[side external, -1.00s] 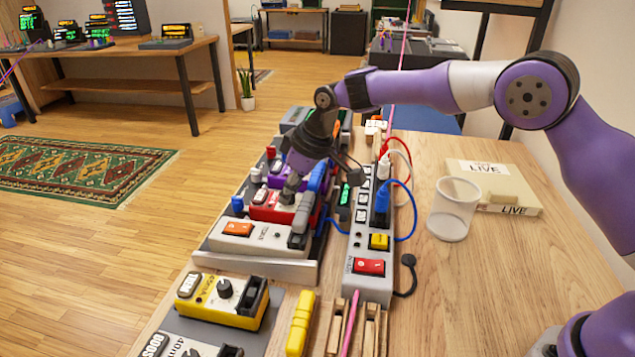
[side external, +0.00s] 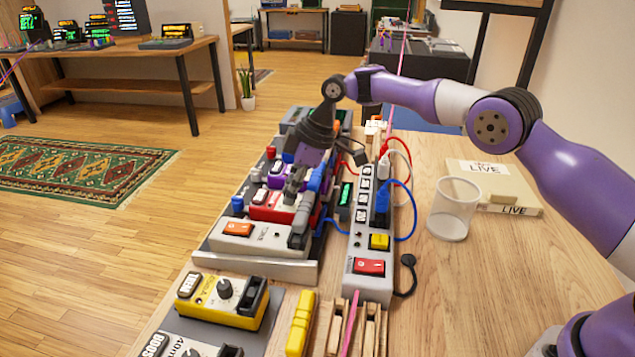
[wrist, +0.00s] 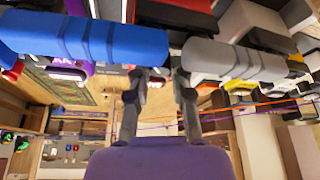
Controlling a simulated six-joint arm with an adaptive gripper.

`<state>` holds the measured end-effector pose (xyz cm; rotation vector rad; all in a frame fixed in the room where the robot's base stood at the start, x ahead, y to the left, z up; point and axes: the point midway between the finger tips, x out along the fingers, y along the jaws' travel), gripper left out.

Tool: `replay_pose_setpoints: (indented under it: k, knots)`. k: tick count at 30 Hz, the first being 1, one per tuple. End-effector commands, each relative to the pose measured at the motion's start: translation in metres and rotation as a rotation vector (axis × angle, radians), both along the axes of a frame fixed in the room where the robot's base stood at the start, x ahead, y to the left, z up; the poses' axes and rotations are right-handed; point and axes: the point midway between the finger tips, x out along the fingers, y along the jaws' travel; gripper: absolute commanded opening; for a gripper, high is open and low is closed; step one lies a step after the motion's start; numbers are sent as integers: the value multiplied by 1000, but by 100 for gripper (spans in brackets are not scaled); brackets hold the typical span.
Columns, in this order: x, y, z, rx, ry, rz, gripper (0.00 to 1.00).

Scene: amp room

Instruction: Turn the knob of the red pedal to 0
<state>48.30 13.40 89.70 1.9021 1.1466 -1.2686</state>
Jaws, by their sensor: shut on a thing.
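The red pedal (side external: 265,212) sits in the row of pedals on the grey board, just behind a light grey pedal with an orange switch. My gripper (side external: 293,196) points down onto the top of the red pedal, at its knob. Its fingers are shut on the knob, which they mostly hide, so I cannot read its pointer or scale. In the wrist view, my gripper's fingers (wrist: 160,74) reach between a blue plug (wrist: 90,40) and a grey plug (wrist: 235,62).
A light grey pedal (side external: 262,241) stands in front and a purple pedal behind. A power strip (side external: 362,240) with plugs and cables runs along the right. A yellow pedal (side external: 222,302) lies nearer. A clear cup (side external: 453,210) stands on the open wood at right.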

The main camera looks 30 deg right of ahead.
Motion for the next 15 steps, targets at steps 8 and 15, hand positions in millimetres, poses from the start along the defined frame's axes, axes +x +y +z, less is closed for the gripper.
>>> replay_pose_setpoints:
  k: [8, 15]
  knots:
    - [-1, -1, -3, -2, 8, 0, 0]
    - [-1, -1, -2, -1, 6, 0, 55]
